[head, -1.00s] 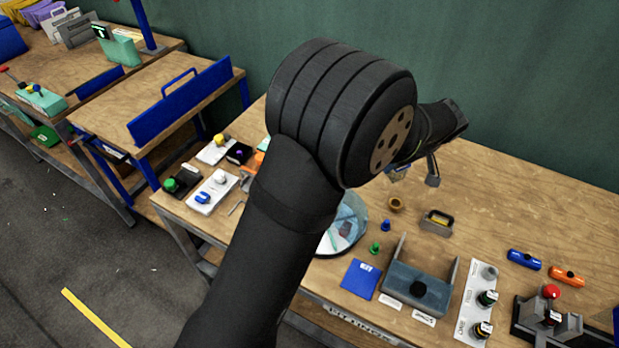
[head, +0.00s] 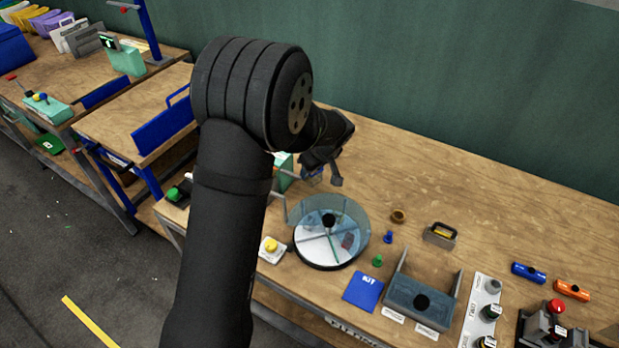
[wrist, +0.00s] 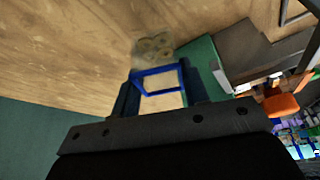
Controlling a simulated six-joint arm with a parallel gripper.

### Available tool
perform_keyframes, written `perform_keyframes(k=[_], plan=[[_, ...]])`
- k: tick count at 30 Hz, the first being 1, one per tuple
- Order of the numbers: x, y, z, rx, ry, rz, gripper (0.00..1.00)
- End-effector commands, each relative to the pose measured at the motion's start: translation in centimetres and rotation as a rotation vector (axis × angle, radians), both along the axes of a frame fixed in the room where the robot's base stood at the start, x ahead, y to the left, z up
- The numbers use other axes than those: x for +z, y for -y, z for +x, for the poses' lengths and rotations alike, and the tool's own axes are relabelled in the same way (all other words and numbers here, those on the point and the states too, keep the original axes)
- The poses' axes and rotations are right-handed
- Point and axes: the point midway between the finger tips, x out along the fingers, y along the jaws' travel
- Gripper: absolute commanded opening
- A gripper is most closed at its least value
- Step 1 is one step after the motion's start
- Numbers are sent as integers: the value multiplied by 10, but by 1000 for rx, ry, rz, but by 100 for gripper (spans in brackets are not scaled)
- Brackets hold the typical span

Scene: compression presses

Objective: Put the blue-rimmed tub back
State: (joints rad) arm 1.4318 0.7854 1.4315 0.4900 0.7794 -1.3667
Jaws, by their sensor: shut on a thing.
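The blue-rimmed tub (wrist: 158,70) shows in the wrist view as a blue rectangular rim with clear walls. My gripper (wrist: 160,92) is shut on it, with one finger on each side of the rim. Several yellowish ring-shaped parts show at the tub's far end; I cannot tell whether they lie inside it or are seen through it. In the head view my gripper (head: 325,165) points down over the bench, behind the round clear-covered turntable. The tub (head: 312,175) is a small bluish shape there, partly hidden by my gripper.
The turntable (head: 332,225) stands in front of my gripper. A green box (head: 283,172) is close on the left, partly hidden by my arm; it also shows beside the tub in the wrist view (wrist: 205,65). The back right bench is clear.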

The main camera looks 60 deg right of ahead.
Motion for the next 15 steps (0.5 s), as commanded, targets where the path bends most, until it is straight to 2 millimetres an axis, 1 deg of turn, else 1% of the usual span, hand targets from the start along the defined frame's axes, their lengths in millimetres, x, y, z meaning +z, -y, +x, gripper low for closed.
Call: perform_keyframes(k=[1, 3, 7, 12, 15], plan=[[-4, 2, 6, 2, 0, 0, 16], [-6, 3, 11, 1, 0, 0, 16], [-13, 3, 13, -1, 0, 2, 16], [-38, 3, 13, -2, -1, 4, 16], [-48, 3, 12, -1, 0, 2, 16]])
